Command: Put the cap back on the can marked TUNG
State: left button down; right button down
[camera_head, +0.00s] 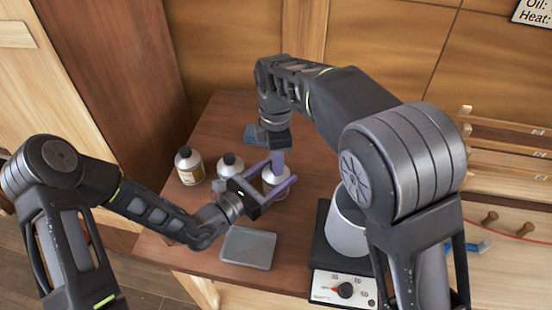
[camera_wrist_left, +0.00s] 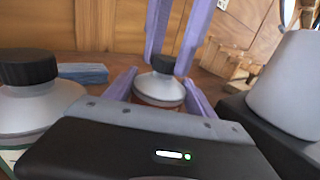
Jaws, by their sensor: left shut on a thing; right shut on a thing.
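A can (camera_head: 276,176) with a grey metal shoulder stands on the bench between the purple fingers of my left gripper (camera_head: 272,192), which is shut on it. The can also shows in the left wrist view (camera_wrist_left: 158,89). A dark cap (camera_wrist_left: 163,64) sits at its neck, upright; I cannot tell whether it is seated fully. My right gripper (camera_head: 277,162) comes down from above, its purple fingers shut on the cap. The label on this can is hidden, so I cannot read TUNG.
Two black-capped cans, one at left (camera_head: 189,167) and one in the middle (camera_head: 230,166), stand beside the held can. A grey tray (camera_head: 248,248) lies in front. A hot plate (camera_head: 343,287) with a pot (camera_head: 345,232) stands at right. A blue block (camera_head: 251,135) lies behind.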

dwell(0.3)
jog(key=m, duration=1.2)
jog(key=shift+m, duration=0.3)
jog(key=m, duration=1.1)
jog(key=c, duration=1)
grip_release()
notch_tip(320, 180, up, 7)
jog(key=shift+r, duration=0.2)
pick_arm(q)
jog(key=shift+c, duration=1.2)
grip_release()
